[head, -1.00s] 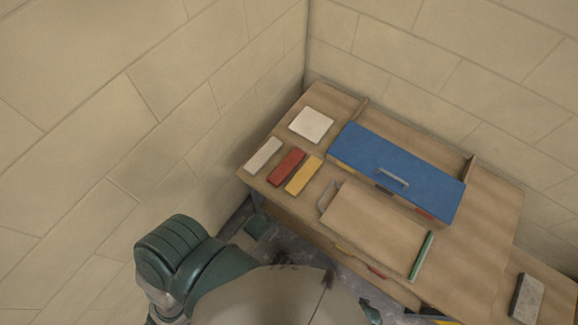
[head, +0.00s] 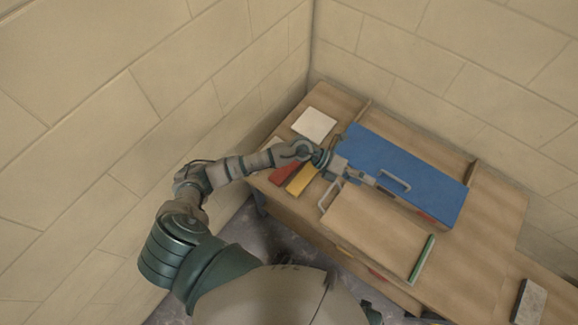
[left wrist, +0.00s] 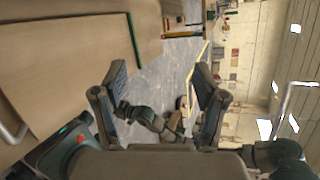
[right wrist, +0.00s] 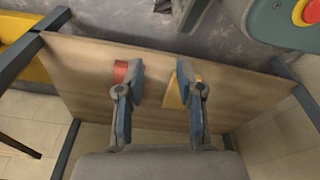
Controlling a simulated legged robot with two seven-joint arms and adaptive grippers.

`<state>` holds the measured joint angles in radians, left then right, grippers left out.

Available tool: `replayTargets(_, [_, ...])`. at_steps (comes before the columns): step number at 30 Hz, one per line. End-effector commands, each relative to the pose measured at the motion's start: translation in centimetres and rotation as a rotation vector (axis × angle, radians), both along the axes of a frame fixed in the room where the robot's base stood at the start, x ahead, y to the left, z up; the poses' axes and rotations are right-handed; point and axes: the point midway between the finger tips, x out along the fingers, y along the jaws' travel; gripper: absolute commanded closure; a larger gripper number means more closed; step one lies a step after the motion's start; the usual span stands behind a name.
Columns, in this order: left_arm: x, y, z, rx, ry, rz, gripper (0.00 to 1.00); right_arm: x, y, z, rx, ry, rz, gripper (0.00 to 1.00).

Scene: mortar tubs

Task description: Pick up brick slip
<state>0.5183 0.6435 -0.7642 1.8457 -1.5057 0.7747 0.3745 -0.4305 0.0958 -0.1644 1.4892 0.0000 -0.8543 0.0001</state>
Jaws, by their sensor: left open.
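A red brick slip (head: 284,173) and a yellow one (head: 301,180) lie side by side on the wooden table's left part, partly behind my left arm. My left gripper (head: 384,184) is over the table by the blue lid's near edge, right of the slips. In the left wrist view its fingers (left wrist: 160,80) are wide apart with nothing between them. My right gripper (right wrist: 160,78) shows only in its wrist view, open and empty above a wooden board. A red piece (right wrist: 121,70) and a yellow piece (right wrist: 173,92) show behind its fingers.
A blue lid (head: 425,172) with a handle stands at the table's back. A pale square tile (head: 314,124) lies left of it. A raised board (head: 375,230) with a green strip (head: 422,258) is in front. A grey block (head: 528,301) lies far right. Walls close the back and left.

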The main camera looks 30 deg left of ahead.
Motion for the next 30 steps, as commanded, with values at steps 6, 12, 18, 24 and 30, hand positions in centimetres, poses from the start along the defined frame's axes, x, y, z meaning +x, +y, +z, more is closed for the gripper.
replayTargets(6, [3.3,16.8,-7.6,0.820,0.076,-0.107,0.28,-0.2,-0.4,-0.1,-0.006,0.004,0.000,0.63])
replayTargets(12, [4.1,26.5,-7.2,1.161,0.187,-0.057,0.28,-0.2,-0.5,-0.2,-0.007,0.005,-0.001,0.63])
replayTargets(18, [4.0,27.7,-10.1,1.206,0.212,-0.052,0.28,0.0,-0.3,-0.1,-0.004,0.005,-0.001,0.63])
replayTargets(24, [4.0,27.4,-14.9,1.205,0.210,-0.053,0.28,0.6,0.0,1.3,0.002,-0.003,-0.002,0.63])
replayTargets(30, [4.0,27.6,-18.4,1.201,0.207,-0.052,0.28,1.3,0.0,2.4,0.000,-0.009,-0.003,0.63])
